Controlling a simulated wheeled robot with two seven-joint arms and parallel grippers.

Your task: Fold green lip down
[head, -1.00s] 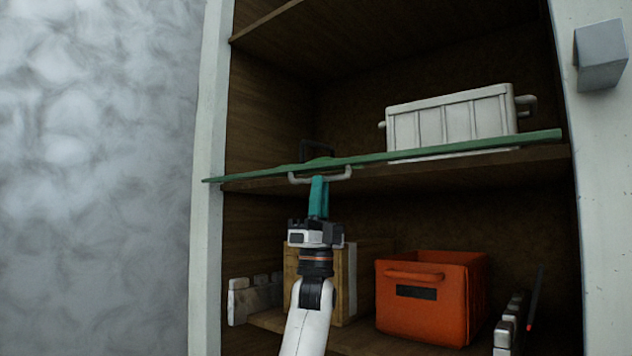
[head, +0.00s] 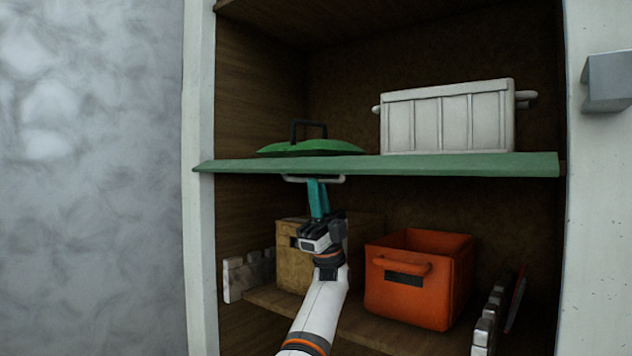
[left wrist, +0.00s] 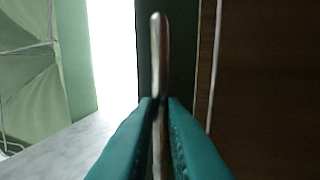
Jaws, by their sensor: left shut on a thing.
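The green lip (head: 400,166) is a long board along the front edge of the upper shelf in the head view. A pale metal handle (head: 313,179) hangs at its underside, left of the middle. My left gripper (head: 317,190) has teal fingers and is shut on this handle from below. In the left wrist view the teal fingers (left wrist: 160,115) close on both sides of the metal bar (left wrist: 158,50). My right gripper is not in view.
A white crate (head: 448,120) and a green lid with a black handle (head: 312,147) are on the upper shelf. Below are an orange bin (head: 415,290) and a wooden box (head: 291,262). The cabinet's white side post (head: 199,240) stands at left.

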